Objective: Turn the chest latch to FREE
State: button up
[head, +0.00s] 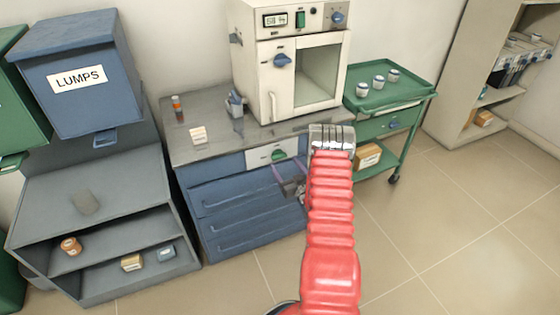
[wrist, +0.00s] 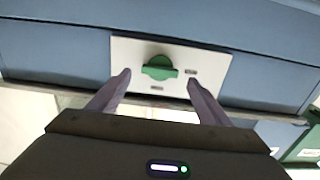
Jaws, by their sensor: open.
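The chest latch is a green knob (wrist: 160,68) on a white plate (wrist: 125,52) at the top of the blue drawer chest. In the head view, the green knob (head: 279,155) shows just below the grey worktop. In the wrist view its grip bar lies roughly level, and small dark marks on the plate are too small to read. My gripper (wrist: 159,78) is open, with one purple finger on either side of the knob. The fingers appear apart from it; their exact distance to the plate is unclear. My gripper (head: 288,172) is partly hidden by my red arm in the head view.
A white furnace (head: 262,85) stands on the grey worktop (head: 210,150). A green trolley (head: 385,97) stands to the right of the chest (head: 245,218). A grey shelf unit (head: 105,195) and a blue LUMPS bin (head: 80,85) are at left. The floor in front is clear.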

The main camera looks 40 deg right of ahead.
aim_at(280, 158)
jog(key=shift+x, duration=2.05)
jog(key=c, duration=1)
